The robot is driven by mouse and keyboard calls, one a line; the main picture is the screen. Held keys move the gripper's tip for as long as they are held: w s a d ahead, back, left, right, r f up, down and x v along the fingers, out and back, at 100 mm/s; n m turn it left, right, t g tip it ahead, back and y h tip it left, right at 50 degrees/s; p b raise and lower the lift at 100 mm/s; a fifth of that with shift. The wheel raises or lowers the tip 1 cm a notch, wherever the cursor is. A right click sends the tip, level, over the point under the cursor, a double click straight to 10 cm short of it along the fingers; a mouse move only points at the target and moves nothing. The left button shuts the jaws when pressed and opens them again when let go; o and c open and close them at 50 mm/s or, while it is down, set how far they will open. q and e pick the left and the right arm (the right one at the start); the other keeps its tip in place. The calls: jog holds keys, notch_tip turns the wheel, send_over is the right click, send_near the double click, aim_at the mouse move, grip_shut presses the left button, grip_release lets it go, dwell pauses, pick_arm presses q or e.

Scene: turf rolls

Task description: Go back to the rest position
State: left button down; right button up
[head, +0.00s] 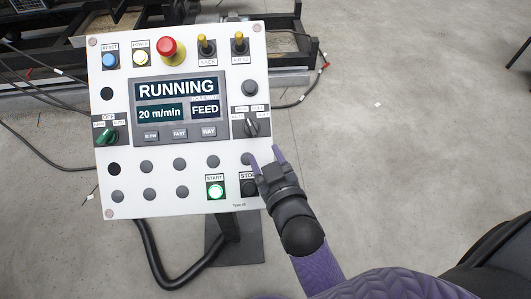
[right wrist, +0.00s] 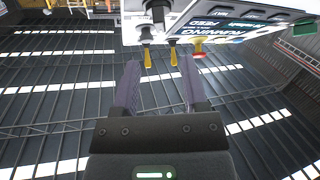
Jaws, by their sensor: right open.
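My right gripper (head: 264,154) is at the lower right edge of the white control panel (head: 240,68), its two purple fingers apart with nothing between them. It covers part of the panel near the STOP button (head: 249,188); whether it touches the panel cannot be told. The display (head: 177,89) reads RUNNING, 20 m/min and FEED. In the right wrist view the open fingers (right wrist: 160,72) point up towards the panel (right wrist: 182,10), seen from a steep angle. My left gripper is not in view.
A red emergency button (head: 167,48), two yellow toggles (head: 206,43) and a green knob (head: 107,136) are on the panel. A bent black tube (head: 160,265) is below it. A dark machine frame (head: 40,70) stands behind. Grey floor (head: 400,130) to the right is mostly clear.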

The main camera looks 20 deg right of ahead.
jog(key=s+d+f+g, duration=0.1)
jog(key=s+f+g, duration=0.2)
jog(key=s+g, duration=0.5)
jog(key=s+d+f+g, duration=0.1)
jog(key=s+f+g, duration=0.2)
jog(key=s+g, duration=0.5)
jog(key=s+f, duration=0.3)
jog(key=f, duration=0.7)
jog(key=s+f, duration=0.2)
jog(key=f, duration=0.7)
jog(key=s+d+f, duration=0.4)
jog(key=s+f, duration=0.5)
jog(key=s, duration=0.5)
jog(key=shift+f, duration=0.4)
